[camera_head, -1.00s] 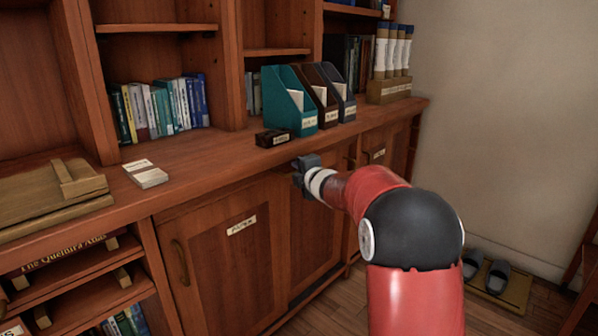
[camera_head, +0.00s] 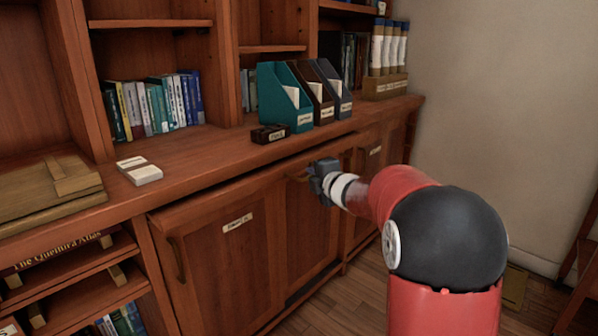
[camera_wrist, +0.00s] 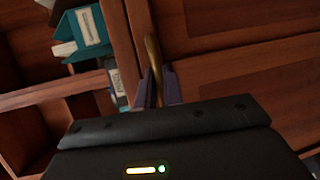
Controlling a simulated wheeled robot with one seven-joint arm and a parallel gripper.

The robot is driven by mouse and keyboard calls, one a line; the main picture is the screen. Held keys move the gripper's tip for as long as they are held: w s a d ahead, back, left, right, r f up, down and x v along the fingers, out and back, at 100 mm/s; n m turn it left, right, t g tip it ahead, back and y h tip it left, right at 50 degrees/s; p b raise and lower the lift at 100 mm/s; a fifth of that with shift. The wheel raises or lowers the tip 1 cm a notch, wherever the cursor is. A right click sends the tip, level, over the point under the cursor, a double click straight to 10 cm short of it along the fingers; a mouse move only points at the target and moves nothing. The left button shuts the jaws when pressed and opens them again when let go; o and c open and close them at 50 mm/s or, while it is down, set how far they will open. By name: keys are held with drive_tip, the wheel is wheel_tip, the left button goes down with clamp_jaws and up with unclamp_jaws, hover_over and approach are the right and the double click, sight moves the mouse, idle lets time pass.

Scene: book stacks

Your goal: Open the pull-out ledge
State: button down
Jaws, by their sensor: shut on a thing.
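The pull-out ledge (camera_head: 225,192) is a reddish-brown wooden board just under the counter's front edge, above the cabinet doors. It sticks out a little, with a dark gap between it and the counter. My gripper (camera_head: 312,178) is at the ledge's front, right of its middle, shut on a brass handle (camera_head: 295,179). The wrist view shows the handle (camera_wrist: 152,60) standing between the two finger tips (camera_wrist: 159,88). The gripper's body hides the lower part of the handle there.
On the counter (camera_head: 210,150) stand a teal magazine file (camera_head: 279,98), other files, a small dark box (camera_head: 269,134) and a white card stack (camera_head: 139,171). Labelled cabinet doors (camera_head: 228,258) with handles lie below.

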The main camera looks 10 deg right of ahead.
drive_tip(key=s+d, duration=1)
drive_tip(key=s, duration=0.4)
drive_tip(key=shift+d, duration=0.15)
drive_tip(key=c, duration=1.8)
unclamp_jaws()
drive_tip(key=v, duration=0.8)
